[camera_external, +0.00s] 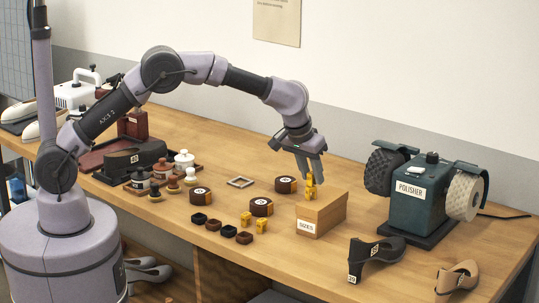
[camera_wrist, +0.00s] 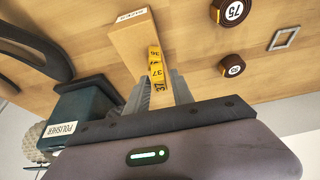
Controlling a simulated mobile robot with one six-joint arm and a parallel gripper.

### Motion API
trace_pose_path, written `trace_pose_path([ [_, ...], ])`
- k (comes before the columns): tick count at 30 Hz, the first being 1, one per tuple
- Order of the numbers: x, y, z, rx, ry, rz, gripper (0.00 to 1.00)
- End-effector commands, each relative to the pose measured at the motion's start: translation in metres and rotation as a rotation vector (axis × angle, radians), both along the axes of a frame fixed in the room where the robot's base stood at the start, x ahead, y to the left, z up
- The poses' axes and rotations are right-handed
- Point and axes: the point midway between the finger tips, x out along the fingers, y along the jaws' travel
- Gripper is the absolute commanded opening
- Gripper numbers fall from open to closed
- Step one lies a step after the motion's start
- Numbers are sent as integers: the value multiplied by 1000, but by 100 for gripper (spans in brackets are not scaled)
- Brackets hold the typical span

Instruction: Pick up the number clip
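In the wrist view the grey fingers (camera_wrist: 158,85) stand apart on either side of the strip, with some box surface showing between. The fingers look open; contact with the clips cannot be made out.
A green polisher (camera_external: 413,205) stands right of the box. A black shoe (camera_external: 375,253) is in front. A square frame (camera_external: 240,182) lies behind.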

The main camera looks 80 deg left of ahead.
Motion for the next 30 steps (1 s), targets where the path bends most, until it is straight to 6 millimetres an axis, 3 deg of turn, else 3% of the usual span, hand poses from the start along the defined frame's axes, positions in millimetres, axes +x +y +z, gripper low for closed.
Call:
trace_pose_path([
  [1, 0, 0, 0, 0, 0, 0, 16],
  [4, 0, 0, 0, 0, 0, 0, 0],
  [15, 0, 0, 3, 0, 0, 0, 0],
  [23, 0, 0, 37, 1, -1, 0, 0],
  [26, -13, -3, 39, 0, 1, 0, 0],
  [30, -47, -11, 41, 0, 1, 0, 0],
])
